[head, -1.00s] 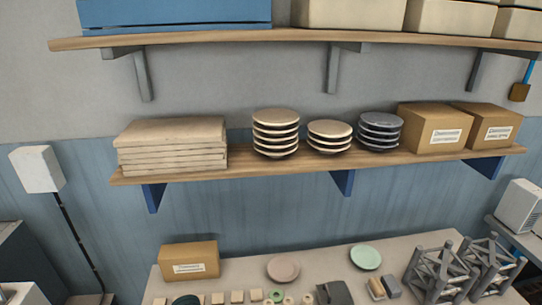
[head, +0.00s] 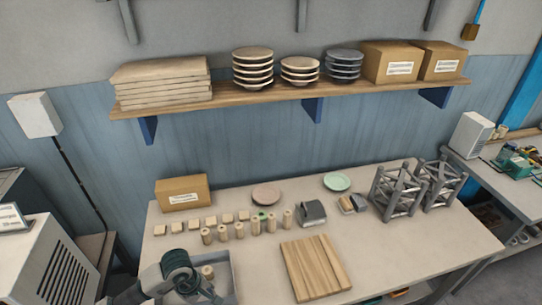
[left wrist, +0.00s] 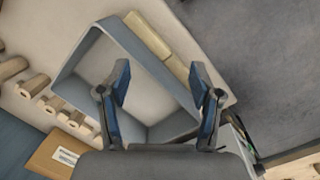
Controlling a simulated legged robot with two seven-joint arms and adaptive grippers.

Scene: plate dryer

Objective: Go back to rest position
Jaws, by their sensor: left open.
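My left gripper (head: 190,284) is low at the left of the head view, over a grey bin (head: 231,262) on the table. In the left wrist view the gripper (left wrist: 160,78) is open with nothing between its fingers. The bin (left wrist: 78,52) lies beyond the fingers there. My right gripper is in neither view. A pink plate (head: 267,194) and a green plate (head: 337,181) lie apart toward the back of the table.
Wooden cylinders (head: 239,230) and small blocks stand in rows behind the bin. A slatted wooden board (head: 315,267) lies right of it. Grey lattice frames (head: 398,192) stand at right. A cardboard box (head: 184,192) is at back left. A wall shelf (head: 240,98) holds stacked plates and boxes.

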